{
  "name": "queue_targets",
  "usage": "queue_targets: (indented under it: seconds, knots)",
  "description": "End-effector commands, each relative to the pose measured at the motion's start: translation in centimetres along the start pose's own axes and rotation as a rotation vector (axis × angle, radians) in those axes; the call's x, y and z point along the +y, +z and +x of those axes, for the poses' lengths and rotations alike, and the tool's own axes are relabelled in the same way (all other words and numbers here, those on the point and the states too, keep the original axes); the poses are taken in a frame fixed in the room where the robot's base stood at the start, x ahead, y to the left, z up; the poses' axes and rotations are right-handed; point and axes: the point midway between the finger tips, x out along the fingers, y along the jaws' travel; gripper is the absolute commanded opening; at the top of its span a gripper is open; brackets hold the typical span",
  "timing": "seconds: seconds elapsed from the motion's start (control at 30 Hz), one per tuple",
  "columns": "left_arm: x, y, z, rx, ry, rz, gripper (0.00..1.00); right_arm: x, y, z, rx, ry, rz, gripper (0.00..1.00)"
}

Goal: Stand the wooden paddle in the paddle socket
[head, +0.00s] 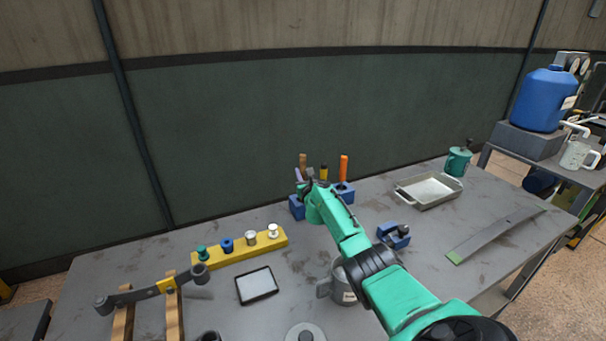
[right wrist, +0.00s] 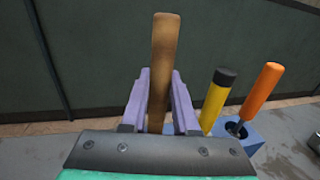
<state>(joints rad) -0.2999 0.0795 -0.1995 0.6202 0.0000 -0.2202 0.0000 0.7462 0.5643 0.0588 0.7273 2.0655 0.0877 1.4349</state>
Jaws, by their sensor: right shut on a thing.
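The wooden paddle (right wrist: 163,65) is a brown stick that stands roughly upright between the purple fingers of my right gripper (right wrist: 160,100). The gripper is shut on it. In the head view my right gripper (head: 304,178) is at the blue socket block (head: 297,207) near the back of the table, with the paddle's top (head: 303,160) above the fingers. The paddle's lower end is hidden, so I cannot tell whether it is in a socket. The blue block also shows in the right wrist view (right wrist: 250,138). My left gripper is not in view.
A yellow-handled tool (head: 323,171) and an orange-handled tool (head: 344,168) stand close to the right of the paddle. A yellow rack (head: 240,248) with several spools, a black-rimmed tray (head: 257,286), a mug (head: 339,284) and a metal pan (head: 429,191) stand on the table.

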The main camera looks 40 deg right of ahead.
Motion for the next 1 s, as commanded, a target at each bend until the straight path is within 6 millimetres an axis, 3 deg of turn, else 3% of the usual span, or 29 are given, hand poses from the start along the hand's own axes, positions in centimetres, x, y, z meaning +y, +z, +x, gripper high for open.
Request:
queue_targets:
  seconds: [0.23, 0.5, 0.53, 0.6, 1.0]
  knots:
    - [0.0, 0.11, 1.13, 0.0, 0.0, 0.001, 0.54, 0.07, -1.16, 0.03, 0.0, 0.0, 0.0, 0.0]
    - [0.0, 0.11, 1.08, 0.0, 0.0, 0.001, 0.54, 0.07, -1.12, 0.03, 0.0, 0.0, 0.0, 0.0]
    - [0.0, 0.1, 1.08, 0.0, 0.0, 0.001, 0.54, 0.06, -1.12, 0.03, 0.0, 0.0, 0.0, 0.36]
    - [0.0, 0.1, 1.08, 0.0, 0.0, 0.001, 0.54, 0.06, -1.12, 0.03, 0.0, 0.0, 0.0, 0.63]
    - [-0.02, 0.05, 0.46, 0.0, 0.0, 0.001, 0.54, 0.09, -0.95, -0.31, 0.0, 0.001, -0.001, 0.63]
